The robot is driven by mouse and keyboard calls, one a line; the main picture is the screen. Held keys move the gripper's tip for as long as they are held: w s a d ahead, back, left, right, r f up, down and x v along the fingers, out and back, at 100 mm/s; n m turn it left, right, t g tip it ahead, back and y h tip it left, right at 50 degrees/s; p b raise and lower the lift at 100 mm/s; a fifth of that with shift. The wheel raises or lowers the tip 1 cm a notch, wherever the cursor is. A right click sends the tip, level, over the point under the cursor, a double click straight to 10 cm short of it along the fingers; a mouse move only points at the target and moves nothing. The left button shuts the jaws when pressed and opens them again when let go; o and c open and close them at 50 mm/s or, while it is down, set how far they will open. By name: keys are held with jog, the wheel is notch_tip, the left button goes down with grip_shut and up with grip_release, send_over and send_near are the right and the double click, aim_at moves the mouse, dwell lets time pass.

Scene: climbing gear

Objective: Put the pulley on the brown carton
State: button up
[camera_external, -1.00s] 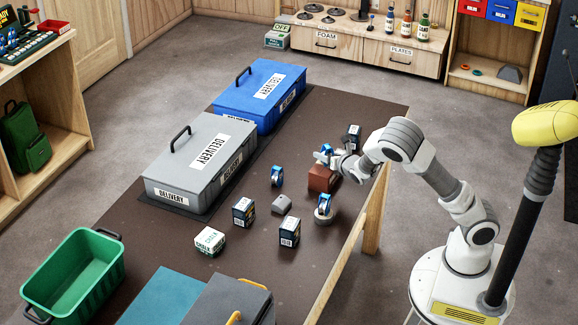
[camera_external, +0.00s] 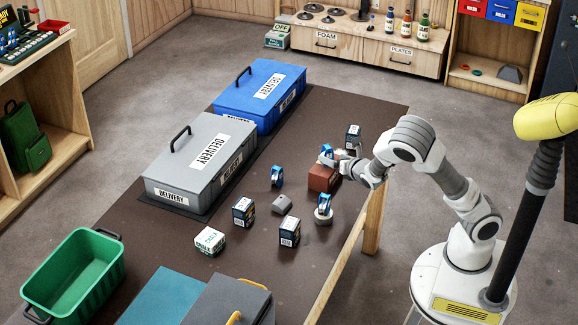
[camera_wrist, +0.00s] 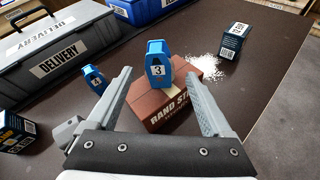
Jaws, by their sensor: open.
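A blue pulley (camera_external: 326,153) marked 3 stands upright on top of the brown carton (camera_external: 322,179). In the wrist view the pulley (camera_wrist: 157,64) rests on the carton's top (camera_wrist: 160,113), between and just beyond my fingertips. My gripper (camera_wrist: 159,77) is open, with a gap on each side of the pulley and nothing held. In the external view my gripper (camera_external: 345,166) is at the carton's right side, partly merged with the arm behind it.
Another blue pulley (camera_external: 277,175) stands left of the carton, and a third (camera_external: 324,204) is on a pale round base in front. Dark boxes (camera_external: 243,211), a grey block (camera_external: 281,204) and a white chalk box (camera_external: 209,241) are nearby. White powder (camera_wrist: 206,67) lies behind the carton.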

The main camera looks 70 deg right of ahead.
jog(key=s+a+r+m+g+y+p, duration=0.1)
jog(key=s+a+m+g+y, duration=0.1)
jog(key=s+a+m+y, duration=0.4)
jog(key=s+a+r+m+g+y+p, duration=0.1)
jog(key=s+a+r+m+y, duration=0.15)
jog(key=a+m, duration=0.6)
jog(key=s+a+r+m+g, duration=0.1)
jog(key=s+a+r+m, duration=0.1)
jog(key=s+r+m, duration=0.3)
jog(key=s+a+r+m, duration=0.2)
jog(key=s+r+m, duration=0.4)
jog(key=s, duration=0.5)
notch_tip(320, 180, up, 2)
jog(key=shift+s+a+r+g, duration=0.1)
jog(key=shift+s+a+g, duration=0.15)
jog(key=shift+s+g, duration=0.15)
notch_tip(320, 180, up, 8)
jog(key=p, duration=0.7)
jog(key=shift+f, duration=0.2)
